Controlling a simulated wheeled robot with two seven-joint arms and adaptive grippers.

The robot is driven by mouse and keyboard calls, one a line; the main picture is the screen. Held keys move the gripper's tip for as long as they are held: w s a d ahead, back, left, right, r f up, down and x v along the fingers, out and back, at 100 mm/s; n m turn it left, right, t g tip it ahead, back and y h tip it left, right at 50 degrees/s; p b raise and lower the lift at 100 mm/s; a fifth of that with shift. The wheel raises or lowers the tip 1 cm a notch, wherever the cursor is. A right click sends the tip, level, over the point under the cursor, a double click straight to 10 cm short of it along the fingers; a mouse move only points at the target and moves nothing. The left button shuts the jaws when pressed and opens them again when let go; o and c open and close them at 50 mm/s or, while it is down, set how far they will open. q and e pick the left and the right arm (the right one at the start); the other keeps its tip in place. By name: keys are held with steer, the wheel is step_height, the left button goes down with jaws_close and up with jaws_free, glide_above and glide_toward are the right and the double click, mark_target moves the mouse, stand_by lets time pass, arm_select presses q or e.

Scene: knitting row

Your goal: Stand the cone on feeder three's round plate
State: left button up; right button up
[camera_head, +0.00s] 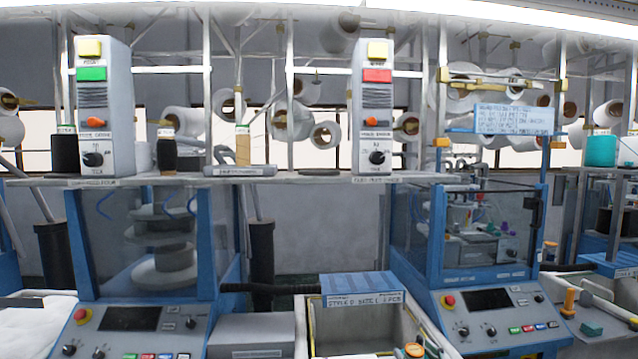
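Several yarn cones stand on the grey shelf across the view. A wide black cone (65,153) is at the far left, and a narrower black cone (167,152) stands right of the left grey control box. A thin tan cone (243,147) stands upright behind a grey labelled block (240,171). The feeder numbers are too small to read, so I cannot tell which is feeder three. Neither of my grippers is in view.
The left control box (104,110) and right control box (376,110) rise from the shelf (300,180). Blue knitting machines (150,250) stand below. An open bin (318,325) is at the bottom middle. A teal cone (601,151) stands far right.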

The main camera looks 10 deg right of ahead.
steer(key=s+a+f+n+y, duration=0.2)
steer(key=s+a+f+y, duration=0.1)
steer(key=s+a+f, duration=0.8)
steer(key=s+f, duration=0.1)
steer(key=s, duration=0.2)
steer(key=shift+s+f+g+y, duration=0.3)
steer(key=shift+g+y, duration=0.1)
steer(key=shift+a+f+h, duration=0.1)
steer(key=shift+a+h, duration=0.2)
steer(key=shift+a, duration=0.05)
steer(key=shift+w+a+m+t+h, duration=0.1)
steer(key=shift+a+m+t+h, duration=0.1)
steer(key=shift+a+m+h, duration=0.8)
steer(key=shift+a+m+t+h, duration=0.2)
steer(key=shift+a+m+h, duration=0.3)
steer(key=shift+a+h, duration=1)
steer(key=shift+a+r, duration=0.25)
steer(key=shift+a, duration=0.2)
